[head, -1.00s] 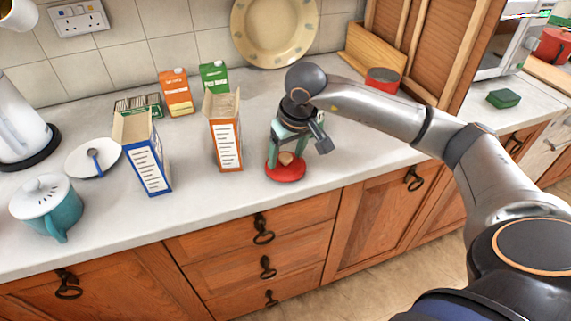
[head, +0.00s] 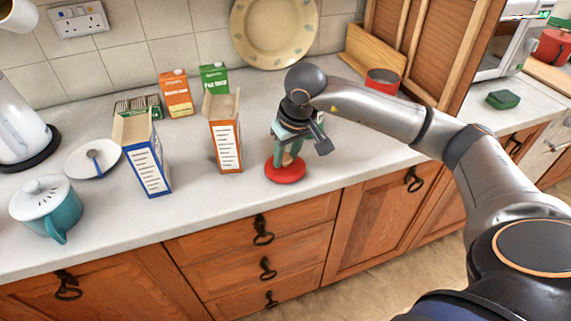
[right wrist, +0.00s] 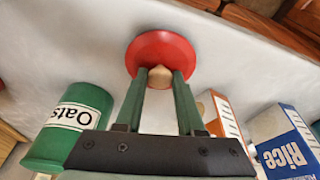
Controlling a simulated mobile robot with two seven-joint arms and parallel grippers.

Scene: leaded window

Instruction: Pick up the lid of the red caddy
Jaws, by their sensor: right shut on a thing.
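The red lid (head: 285,173), a round disc with a pale wooden knob, is at the counter's front, under my right gripper. It also shows in the right wrist view (right wrist: 160,48). My right gripper (head: 287,157) points down, with its green fingers shut on the lid's knob (right wrist: 160,77). The lid looks flat and at counter level; I cannot tell whether it touches. An open red container (head: 382,82), probably the caddy, stands at the back right by the wooden board. My left gripper is not in view.
An orange-and-white box (head: 226,145) and a blue rice box (head: 152,165) stand left of the lid. A green oats tin (right wrist: 70,128) is near my right gripper. A teal pot (head: 60,210) and white plate (head: 93,160) are further left.

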